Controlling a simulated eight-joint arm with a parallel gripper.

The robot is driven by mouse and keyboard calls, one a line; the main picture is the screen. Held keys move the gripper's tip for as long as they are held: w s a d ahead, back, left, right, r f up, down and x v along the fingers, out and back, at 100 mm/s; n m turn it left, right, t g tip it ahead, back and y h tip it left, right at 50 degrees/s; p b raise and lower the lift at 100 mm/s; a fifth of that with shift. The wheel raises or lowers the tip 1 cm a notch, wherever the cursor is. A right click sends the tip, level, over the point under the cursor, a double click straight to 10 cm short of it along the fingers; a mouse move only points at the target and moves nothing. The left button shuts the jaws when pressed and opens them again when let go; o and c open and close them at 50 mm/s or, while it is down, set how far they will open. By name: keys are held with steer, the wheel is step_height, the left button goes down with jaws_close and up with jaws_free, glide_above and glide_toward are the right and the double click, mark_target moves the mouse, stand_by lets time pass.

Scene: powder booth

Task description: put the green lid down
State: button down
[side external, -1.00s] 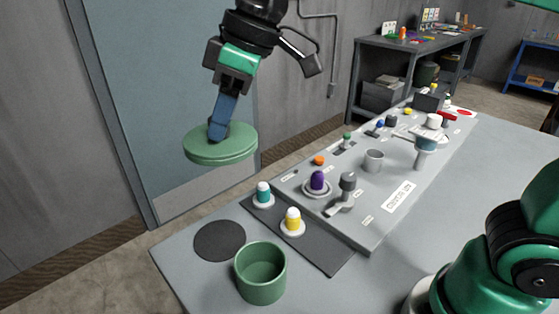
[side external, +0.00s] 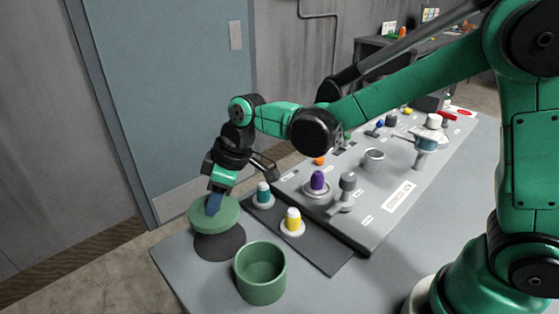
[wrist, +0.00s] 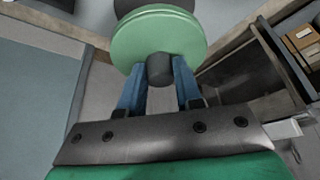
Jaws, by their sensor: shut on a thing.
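The green lid (side external: 201,222) is a flat round disc with a dark knob (wrist: 160,70) on top. My gripper (side external: 213,206) is shut on that knob from above and holds the lid roughly level. In the side view the lid overlaps the far part of a dark round pad (side external: 220,247) at the table's near left corner. It looks raised above the pad, but the exact gap cannot be told. In the wrist view the lid (wrist: 160,35) lies beyond my two blue fingers, and its underside is hidden.
An open green pot (side external: 261,285) stands right of the pad. Teal (side external: 263,190) and yellow (side external: 293,218) knobs stand on a dark mat beside it. A grey control panel (side external: 374,228) with several knobs and levers runs along the table.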

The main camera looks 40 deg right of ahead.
steer(key=shift+f, duration=3.1)
steer(key=shift+f, duration=0.15)
steer(key=c, duration=0.6)
jaws_free()
steer(key=v, duration=1.1)
steer(key=s+d+r+m+t+h, duration=0.1)
steer(key=s+d+m+t+h, duration=0.2)
steer(key=s+d+m, duration=0.5)
steer(key=shift+s+d+r+m+t, duration=0.15)
steer(key=shift+d+r+m+t, duration=0.3)
steer(key=shift+d, duration=0.55)
